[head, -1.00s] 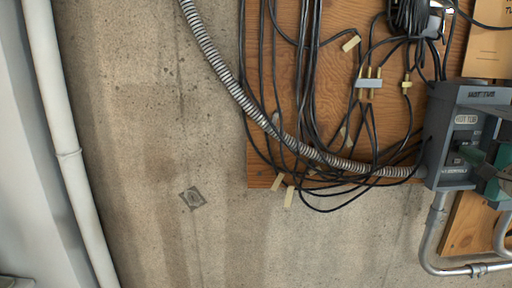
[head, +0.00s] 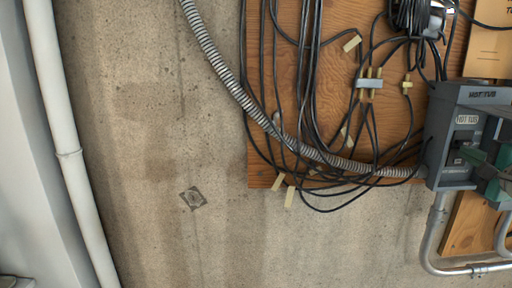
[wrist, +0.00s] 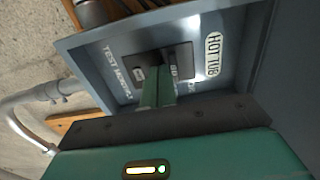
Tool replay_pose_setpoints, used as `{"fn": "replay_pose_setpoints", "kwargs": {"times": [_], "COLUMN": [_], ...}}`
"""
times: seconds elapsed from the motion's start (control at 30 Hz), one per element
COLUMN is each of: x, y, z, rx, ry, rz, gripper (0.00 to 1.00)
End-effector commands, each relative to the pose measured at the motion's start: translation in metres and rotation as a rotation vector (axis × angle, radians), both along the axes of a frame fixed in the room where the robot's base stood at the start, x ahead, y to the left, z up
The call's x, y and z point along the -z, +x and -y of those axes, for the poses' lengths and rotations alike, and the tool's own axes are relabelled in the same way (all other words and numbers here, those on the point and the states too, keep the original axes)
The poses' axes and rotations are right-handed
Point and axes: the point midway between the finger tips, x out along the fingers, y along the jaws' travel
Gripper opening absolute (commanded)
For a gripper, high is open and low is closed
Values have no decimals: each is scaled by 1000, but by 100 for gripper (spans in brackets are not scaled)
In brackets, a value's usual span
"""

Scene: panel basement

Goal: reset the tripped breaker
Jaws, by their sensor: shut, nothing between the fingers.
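The grey breaker box (head: 440,150) labelled "HOT TUB" is at the right edge of the head view, with its front open. In the wrist view the box (wrist: 235,50) fills the upper middle, tilted. Inside it is a dark breaker (wrist: 183,56) with small white markings, beside the "HOT TUB" label (wrist: 213,54) and "TEST" lettering. My gripper (wrist: 158,92) is shut and empty, its green fingers reaching into the box at the breaker's face. The fingers cover part of the breaker, so I cannot tell the lever's position or whether they touch it. My gripper also shows in the head view (head: 476,157).
A flexible metal conduit (head: 215,60) and several black cables cross the plywood board (head: 345,20) left of the box. A rigid conduit (head: 432,235) bends below the box. A white pipe (head: 68,150) runs down the left. The concrete wall (head: 140,120) between is bare.

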Motion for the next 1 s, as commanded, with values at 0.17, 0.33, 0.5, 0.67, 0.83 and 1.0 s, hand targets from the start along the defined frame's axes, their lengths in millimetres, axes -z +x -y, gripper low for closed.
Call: {"fn": "replay_pose_setpoints", "kwargs": {"times": [0.17, 0.33, 0.5, 0.67, 0.83, 1.0], "x": [0, -1, -3, -5, -8, -11], "y": [0, 0, 0, 0, 0, 0], "z": [0, 0, 0, 0, 0, 0], "rx": [0, 0, 0, 0, 0, 0], "ry": [0, 0, 0, 0, -1, -1], "rz": [0, 0, 0, 1, 1, 2], "gripper": [0, 0, 0, 0, 0, 0]}}
